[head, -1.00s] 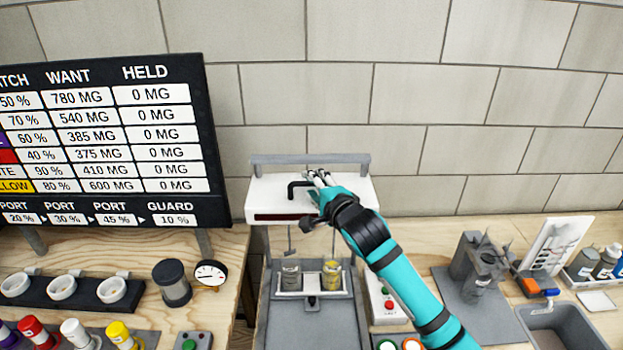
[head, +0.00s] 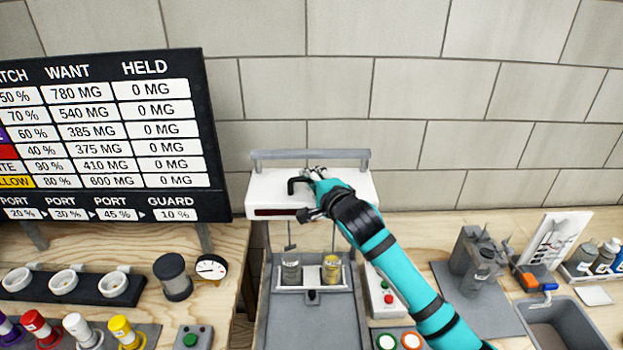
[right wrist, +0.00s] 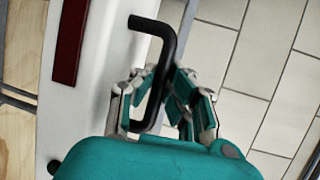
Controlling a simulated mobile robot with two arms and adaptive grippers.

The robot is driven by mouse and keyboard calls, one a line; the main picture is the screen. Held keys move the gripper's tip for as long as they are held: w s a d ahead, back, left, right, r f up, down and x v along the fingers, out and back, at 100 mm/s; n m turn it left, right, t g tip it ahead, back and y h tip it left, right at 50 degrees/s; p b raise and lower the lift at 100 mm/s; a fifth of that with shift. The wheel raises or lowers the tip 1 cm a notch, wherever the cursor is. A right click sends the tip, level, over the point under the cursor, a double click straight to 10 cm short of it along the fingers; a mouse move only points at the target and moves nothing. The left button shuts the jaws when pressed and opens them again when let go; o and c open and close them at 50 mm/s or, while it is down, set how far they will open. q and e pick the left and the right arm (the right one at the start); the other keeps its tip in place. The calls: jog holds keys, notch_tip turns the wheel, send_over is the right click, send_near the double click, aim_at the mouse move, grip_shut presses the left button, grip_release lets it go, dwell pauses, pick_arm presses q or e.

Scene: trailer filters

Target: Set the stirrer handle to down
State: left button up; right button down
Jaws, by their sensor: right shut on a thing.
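The stirrer handle is a black bent bar (head: 293,184) on the white head of the stirrer (head: 265,190). In the right wrist view the handle (right wrist: 168,45) comes out of the white housing (right wrist: 100,80), bends and runs down between my fingers. My right gripper (head: 316,172) is at the right part of the handle and shut on it. In the right wrist view the gripper's fingers (right wrist: 158,85) lie on both sides of the bar and hide part of it. My left gripper is not in view.
Two glass beakers, one clear (head: 291,272) and one yellow (head: 331,269), stand under the stirrer head. A control box with a red button (head: 388,299) stands to their right. A grey bar (head: 310,155) runs behind the head. A dark board (head: 110,140) stands at left.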

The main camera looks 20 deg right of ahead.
notch_tip(320, 180, down, 12)
jog(key=b, duration=0.5)
jog(key=shift+b, duration=0.35)
jog(key=shift+s, duration=0.1)
jog(key=c, duration=1.3)
grip_release()
jog(key=shift+c, duration=0.2)
jog(key=v, duration=1.2)
jog(key=shift+r, duration=0.15)
